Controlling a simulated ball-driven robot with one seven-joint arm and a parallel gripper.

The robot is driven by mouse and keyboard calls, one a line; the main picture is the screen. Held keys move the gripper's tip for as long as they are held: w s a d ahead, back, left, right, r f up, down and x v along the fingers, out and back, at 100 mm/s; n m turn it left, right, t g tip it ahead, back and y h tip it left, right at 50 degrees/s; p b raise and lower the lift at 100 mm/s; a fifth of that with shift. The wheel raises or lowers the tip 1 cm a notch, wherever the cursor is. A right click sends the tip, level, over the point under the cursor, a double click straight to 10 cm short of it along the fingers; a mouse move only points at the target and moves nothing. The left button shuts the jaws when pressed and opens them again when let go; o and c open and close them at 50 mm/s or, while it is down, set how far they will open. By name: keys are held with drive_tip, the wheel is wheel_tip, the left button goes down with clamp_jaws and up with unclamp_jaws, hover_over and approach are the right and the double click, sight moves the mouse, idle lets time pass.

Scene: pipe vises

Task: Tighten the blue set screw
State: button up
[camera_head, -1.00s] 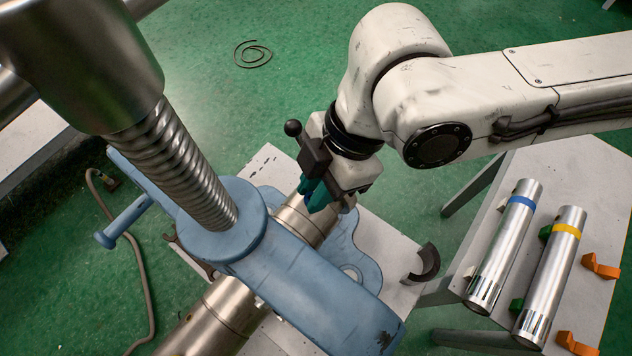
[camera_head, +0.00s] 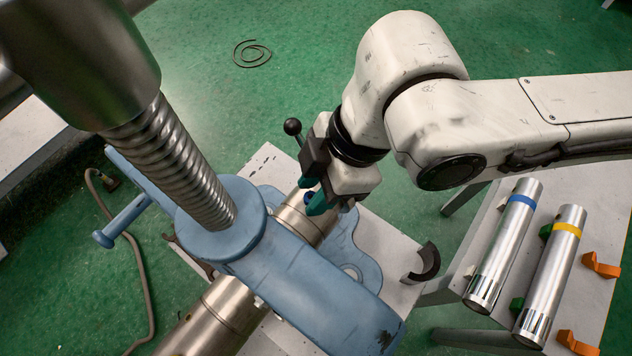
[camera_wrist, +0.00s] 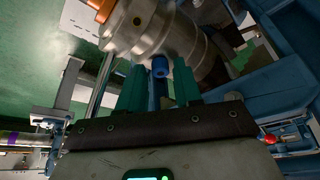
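The blue set screw (camera_head: 308,198) stands out of the steel pipe collar (camera_head: 294,217) beside the light blue vise (camera_head: 300,275). In the wrist view the blue set screw (camera_wrist: 160,67) shows as a round blue head on the steel collar (camera_wrist: 143,30). My gripper (camera_head: 314,194) is at the screw, its teal fingers pointing down at the collar. In the wrist view my gripper (camera_wrist: 160,80) is open, with a finger on each side of the screw and a visible gap to each. Whether the fingertips reach past the screw's head is unclear.
The vise's threaded spindle (camera_head: 180,165) rises at the left. A table at the right bears a blue-banded tube (camera_head: 505,245) and a yellow-banded tube (camera_head: 552,275). A dark curved piece (camera_head: 424,265) lies on the vise's bench.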

drive_tip(key=shift+o, duration=0.9)
drive_tip(key=v, duration=1)
drive_tip(key=shift+d+r+p, duration=0.2)
drive_tip(key=shift+r+p, duration=0.1)
drive_tip(key=shift+p, duration=0.15)
drive_tip(key=shift+r, duration=0.1)
